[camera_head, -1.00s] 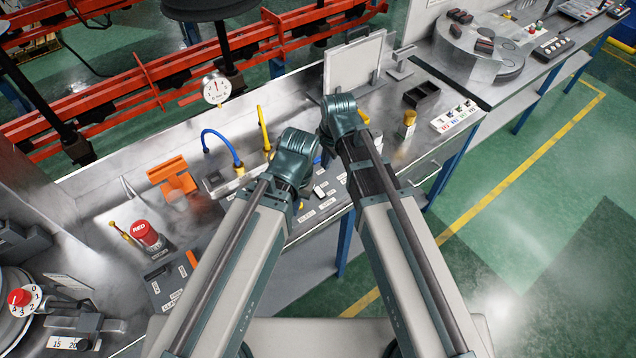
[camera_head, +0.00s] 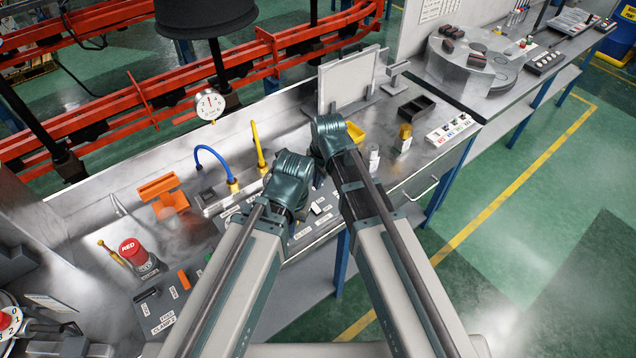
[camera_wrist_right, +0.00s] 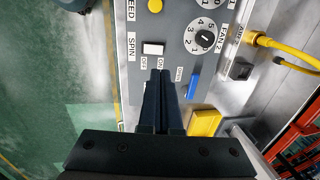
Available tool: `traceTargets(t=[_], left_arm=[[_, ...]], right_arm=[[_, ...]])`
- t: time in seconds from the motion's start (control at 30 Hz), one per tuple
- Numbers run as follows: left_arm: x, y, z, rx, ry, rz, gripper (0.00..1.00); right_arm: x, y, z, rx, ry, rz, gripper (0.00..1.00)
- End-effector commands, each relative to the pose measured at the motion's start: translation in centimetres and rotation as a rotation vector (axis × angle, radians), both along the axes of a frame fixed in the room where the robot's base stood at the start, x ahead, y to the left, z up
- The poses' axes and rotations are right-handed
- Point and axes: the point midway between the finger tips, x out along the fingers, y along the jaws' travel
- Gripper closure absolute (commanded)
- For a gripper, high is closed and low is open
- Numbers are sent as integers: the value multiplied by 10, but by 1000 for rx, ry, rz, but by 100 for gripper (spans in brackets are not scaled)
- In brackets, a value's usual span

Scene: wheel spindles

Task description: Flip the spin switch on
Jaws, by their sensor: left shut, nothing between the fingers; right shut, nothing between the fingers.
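The spin switch (camera_wrist_right: 153,48) is a small white rocker on a grey panel, beside the SPIN label, with OFF and ON printed along its lower side. In the right wrist view, my right gripper (camera_wrist_right: 160,76) has its dark fingers together and empty, tips just below the switch near the ON print; contact cannot be told. In the head view, a white switch (camera_head: 316,208), apparently the same one, shows between my wrists. My right gripper (camera_head: 331,137) is over the panel, its fingers hidden. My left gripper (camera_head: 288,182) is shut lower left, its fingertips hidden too.
A blue switch (camera_wrist_right: 193,87) and the FAN 2 dial (camera_wrist_right: 205,39) sit close to the right fingers. A red button (camera_head: 132,250) stands left on the bench. The green floor is clear at right.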

Motion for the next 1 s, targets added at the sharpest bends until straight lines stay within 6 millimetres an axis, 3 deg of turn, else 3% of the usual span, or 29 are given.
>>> traceTargets(t=[0.03,0.6,0.8,1.0], left_arm=[[0,0,-15,0,0,0,100],[0,0,-94,0,0,2,100],[0,0,-107,0,0,2,100],[0,0,-106,0,0,2,100]], right_arm=[[2,1,-15,0,0,0,100],[13,9,-94,0,0,0,100],[15,11,-107,0,0,0,100],[15,11,-106,0,0,0,100]])
